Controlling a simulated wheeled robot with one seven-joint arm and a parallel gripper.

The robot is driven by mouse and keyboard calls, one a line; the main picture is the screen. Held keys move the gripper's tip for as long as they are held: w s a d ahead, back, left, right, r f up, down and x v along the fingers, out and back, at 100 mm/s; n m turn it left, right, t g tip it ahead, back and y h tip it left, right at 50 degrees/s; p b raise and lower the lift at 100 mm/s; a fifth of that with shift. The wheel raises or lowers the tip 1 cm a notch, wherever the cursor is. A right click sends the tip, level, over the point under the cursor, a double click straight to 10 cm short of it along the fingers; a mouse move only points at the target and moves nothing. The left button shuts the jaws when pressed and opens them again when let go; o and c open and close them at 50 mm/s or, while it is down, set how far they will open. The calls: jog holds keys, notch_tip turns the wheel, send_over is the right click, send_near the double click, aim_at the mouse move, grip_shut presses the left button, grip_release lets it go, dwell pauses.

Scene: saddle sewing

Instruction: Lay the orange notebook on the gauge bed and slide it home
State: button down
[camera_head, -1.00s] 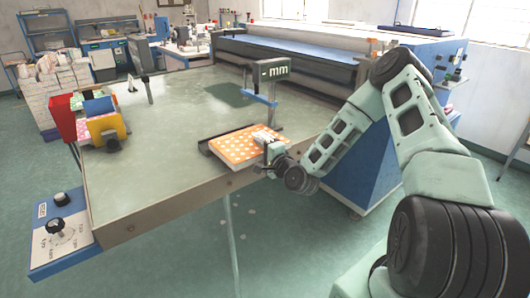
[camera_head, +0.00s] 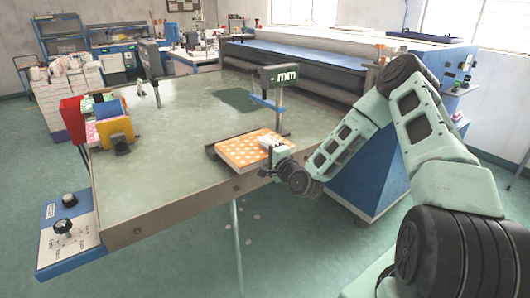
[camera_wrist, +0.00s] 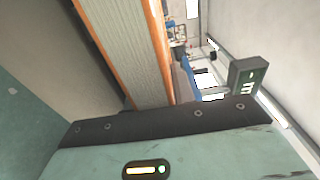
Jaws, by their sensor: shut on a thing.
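The orange notebook (camera_head: 250,149) with pale dots lies about flat at the table's front edge, under and in front of the gauge with the "mm" display (camera_head: 279,76). A dark strip (camera_head: 210,153), seemingly part of the gauge bed, shows at the notebook's left end; the notebook hides the rest. My gripper (camera_head: 270,155) is shut on the notebook's right, near edge. In the wrist view the notebook's pale page block (camera_wrist: 125,45) stands between orange covers, beyond my gripper's dark edge. I cannot tell whether the notebook touches the bed.
A colourful rack (camera_head: 108,122) with red, green, yellow and blue parts stands at the table's left. A blue control box (camera_head: 68,232) hangs at the front left corner. The middle of the table (camera_head: 185,125) is clear. A large blue machine (camera_head: 365,170) stands behind my arm.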

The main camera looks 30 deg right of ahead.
jog(key=shift+f+b, duration=0.3)
dwell(0.4)
jog(key=c, duration=1.1)
grip_release()
jog(key=shift+s, duration=0.1)
jog(key=shift+s+f, duration=0.1)
jog(key=shift+f, duration=0.45)
jog(key=shift+s, duration=0.15)
jog(key=shift+s+d, duration=0.1)
jog(key=shift+s, duration=2.5)
jog(key=shift+s+d+r+b, duration=0.1)
jog(key=shift+s+r+b, duration=0.1)
jog(key=shift+s, duration=0.85)
jog(key=shift+s+r+b, duration=0.15)
jog(key=shift+s+b, duration=0.05)
jog(key=shift+s, duration=0.85)
